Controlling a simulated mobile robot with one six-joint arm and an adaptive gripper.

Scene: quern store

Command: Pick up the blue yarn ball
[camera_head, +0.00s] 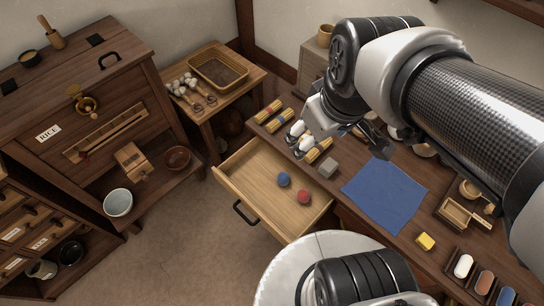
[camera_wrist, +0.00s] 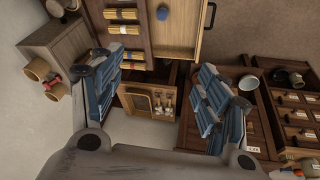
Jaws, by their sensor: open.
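The blue yarn ball (camera_head: 284,179) lies inside the pulled-out wooden drawer (camera_head: 247,176). A red ball (camera_head: 304,197) lies close beside it, towards the lower right. In the wrist view the blue ball (camera_wrist: 162,12) shows at the top edge, beyond the fingers, inside the drawer (camera_wrist: 196,22). My gripper (camera_head: 335,140) is above the table, up and to the right of the drawer, apart from both balls. In the wrist view the two fingers of my gripper (camera_wrist: 160,95) are spread wide with nothing between them. The red ball is out of the wrist view.
Banded yellow bundles (camera_head: 268,111) and a grey block (camera_head: 327,168) lie on the table behind the drawer. A blue cloth (camera_head: 385,195) lies right of it. A side table with a tray (camera_head: 218,69) and a cabinet (camera_head: 85,75) stand left. Floor left of the drawer is clear.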

